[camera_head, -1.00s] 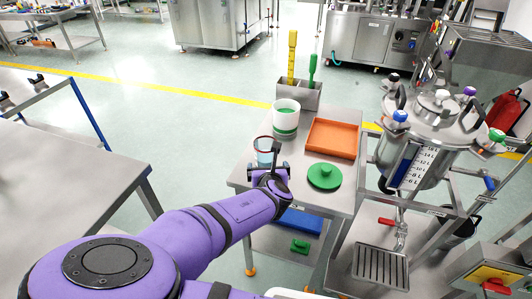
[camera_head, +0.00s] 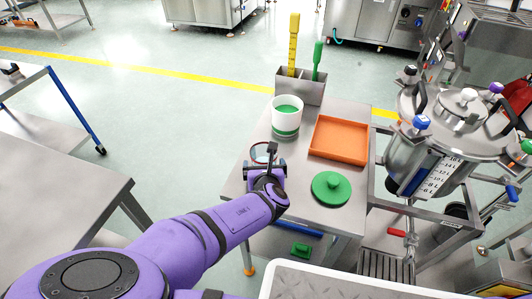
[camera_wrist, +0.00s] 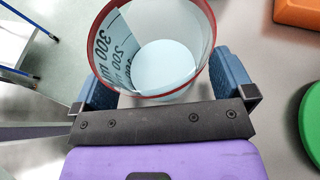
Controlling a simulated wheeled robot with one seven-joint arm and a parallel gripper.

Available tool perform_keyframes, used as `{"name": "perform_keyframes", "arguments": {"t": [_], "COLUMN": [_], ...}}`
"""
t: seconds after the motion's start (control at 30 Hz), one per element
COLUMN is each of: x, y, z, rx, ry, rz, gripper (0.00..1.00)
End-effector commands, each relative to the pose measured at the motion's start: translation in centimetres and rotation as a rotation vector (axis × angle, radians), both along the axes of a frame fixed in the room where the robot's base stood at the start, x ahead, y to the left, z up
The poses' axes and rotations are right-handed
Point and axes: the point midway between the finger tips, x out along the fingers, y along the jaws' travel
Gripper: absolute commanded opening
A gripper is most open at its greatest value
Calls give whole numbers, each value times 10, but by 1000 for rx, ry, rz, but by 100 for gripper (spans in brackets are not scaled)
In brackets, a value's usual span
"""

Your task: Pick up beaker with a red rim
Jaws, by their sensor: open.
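The beaker with a red rim is clear with dark volume marks, and it stands upright on the steel table. In the wrist view the beaker (camera_wrist: 150,50) is close up, with its lower part between the two blue fingers of my gripper (camera_wrist: 168,80). The fingers are open, one on each side; I cannot tell whether either touches the glass. In the head view my gripper (camera_head: 265,165) is at the table's left side and hides most of the beaker (camera_head: 261,151).
On the table (camera_head: 285,205) are a white bucket with green inside (camera_head: 287,115), an orange tray (camera_head: 339,139), a green lid (camera_head: 331,188) and a steel holder (camera_head: 300,86) with yellow and green tools. A steel vessel (camera_head: 425,150) stands right of the table.

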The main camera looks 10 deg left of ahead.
Motion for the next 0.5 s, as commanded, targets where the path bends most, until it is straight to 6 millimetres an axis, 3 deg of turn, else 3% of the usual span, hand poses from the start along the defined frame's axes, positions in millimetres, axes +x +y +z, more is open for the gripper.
{"name": "perform_keyframes", "arguments": {"t": [0.3,0.37,0.5], "x": [-3,-3,-2], "y": [0,0,0], "z": [-2,-2,-2], "rx": [-1,-1,-1], "ry": [0,0,0], "rz": [1,1,1], "gripper": [100,88,56]}}
